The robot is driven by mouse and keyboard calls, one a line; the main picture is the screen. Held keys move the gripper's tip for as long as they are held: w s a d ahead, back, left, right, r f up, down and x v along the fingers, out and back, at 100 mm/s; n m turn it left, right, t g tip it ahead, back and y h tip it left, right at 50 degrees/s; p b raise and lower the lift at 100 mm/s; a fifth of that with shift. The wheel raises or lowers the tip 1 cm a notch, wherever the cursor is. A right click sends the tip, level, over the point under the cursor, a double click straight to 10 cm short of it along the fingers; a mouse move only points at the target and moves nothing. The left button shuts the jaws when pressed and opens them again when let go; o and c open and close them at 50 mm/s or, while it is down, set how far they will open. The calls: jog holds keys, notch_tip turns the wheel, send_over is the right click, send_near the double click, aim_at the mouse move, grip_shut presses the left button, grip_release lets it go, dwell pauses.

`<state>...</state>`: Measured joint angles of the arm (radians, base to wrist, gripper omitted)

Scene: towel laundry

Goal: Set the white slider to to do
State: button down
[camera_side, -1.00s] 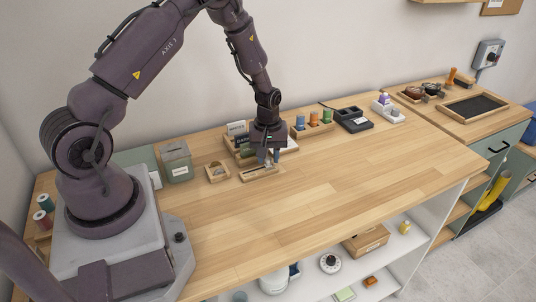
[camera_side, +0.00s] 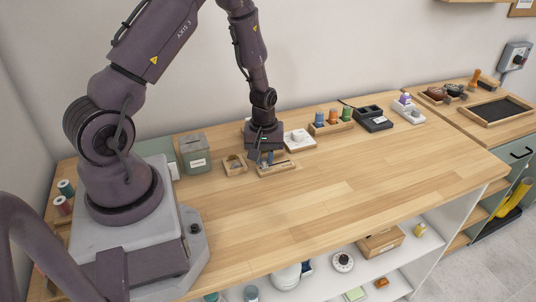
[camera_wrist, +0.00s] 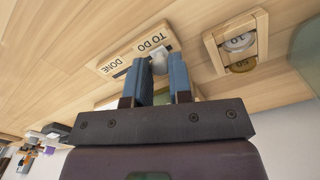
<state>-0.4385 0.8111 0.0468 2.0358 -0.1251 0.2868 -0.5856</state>
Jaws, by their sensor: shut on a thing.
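A light wooden slider board (camera_wrist: 104,69) has black TO DO and DONE labels and a dark slot; it also shows on the worktop in the side view (camera_side: 284,168). The white slider (camera_wrist: 160,62) sits at the TO DO end of the slot, beside that label. My gripper (camera_wrist: 166,72) is shut on the slider, with its two blue fingers on either side of it. In the side view my gripper (camera_side: 265,160) is down at the left end of the board. The fingers hide part of the slider.
A small wooden tray with round discs (camera_side: 235,168) stands close left of the board. A grey-green labelled box (camera_side: 195,156) is further left. A white block (camera_side: 299,140) and a wooden rack of spools (camera_side: 331,128) stand behind right. The worktop in front is clear.

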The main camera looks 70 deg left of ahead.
aim_at(262, 160)
jog(key=c, duration=1)
grip_release()
jog(key=shift+s, duration=0.25)
jog(key=shift+c, duration=0.2)
notch_tip(262, 160, up, 13)
jog(key=s+d+r+m+t, duration=0.2)
jog(key=s+d+r+m, duration=0.3)
jog(key=d+r, duration=0.3)
jog(key=s+d+r+m+t, duration=0.3)
jog(key=s+d+r+m, duration=0.3)
jog(key=r, duration=0.5)
jog(key=shift+d+r+m, duration=0.2)
jog(key=shift+d+m, duration=0.9)
jog(key=shift+m, duration=0.1)
